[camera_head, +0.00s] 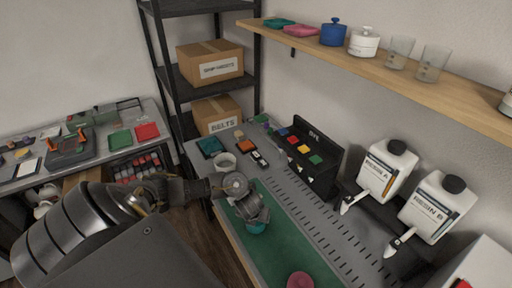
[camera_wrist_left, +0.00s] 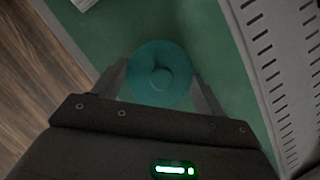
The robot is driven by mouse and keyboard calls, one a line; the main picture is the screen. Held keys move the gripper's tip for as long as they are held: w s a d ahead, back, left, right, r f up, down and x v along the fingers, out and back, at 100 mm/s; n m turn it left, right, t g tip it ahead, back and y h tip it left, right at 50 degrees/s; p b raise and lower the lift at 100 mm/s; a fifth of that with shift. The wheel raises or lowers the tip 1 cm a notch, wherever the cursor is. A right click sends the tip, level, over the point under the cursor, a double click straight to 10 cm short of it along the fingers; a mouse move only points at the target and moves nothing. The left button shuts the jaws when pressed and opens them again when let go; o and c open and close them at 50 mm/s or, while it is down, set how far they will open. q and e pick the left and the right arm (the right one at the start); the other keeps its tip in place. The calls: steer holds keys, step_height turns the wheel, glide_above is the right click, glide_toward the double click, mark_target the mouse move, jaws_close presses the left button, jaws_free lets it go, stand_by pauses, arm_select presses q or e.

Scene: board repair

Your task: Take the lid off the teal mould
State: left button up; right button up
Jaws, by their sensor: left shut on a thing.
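The teal lid (camera_wrist_left: 160,75), round with a small knob in its middle, fills the space between the fingers of my left gripper (camera_wrist_left: 158,88). The gripper is shut on it, with one finger at each side of its rim. In the head view my left gripper (camera_head: 257,220) is low over the green mat, and a teal edge (camera_head: 256,228) shows just under it. The lid hides whatever part of the teal mould is beneath it, and I cannot tell whether the two touch. My right gripper is not in view.
The green mat (camera_head: 283,247) lies on the bench, with a pink round thing (camera_head: 300,279) at its near end. A black rack (camera_head: 316,158) and two resin bottles (camera_head: 386,167) stand at the right. A shelf (camera_head: 400,75) hangs above.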

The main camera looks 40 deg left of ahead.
arm_select(q)
steer(key=shift+c, duration=0.4)
step_height(320, 180, up, 10)
steer(key=p, duration=0.5)
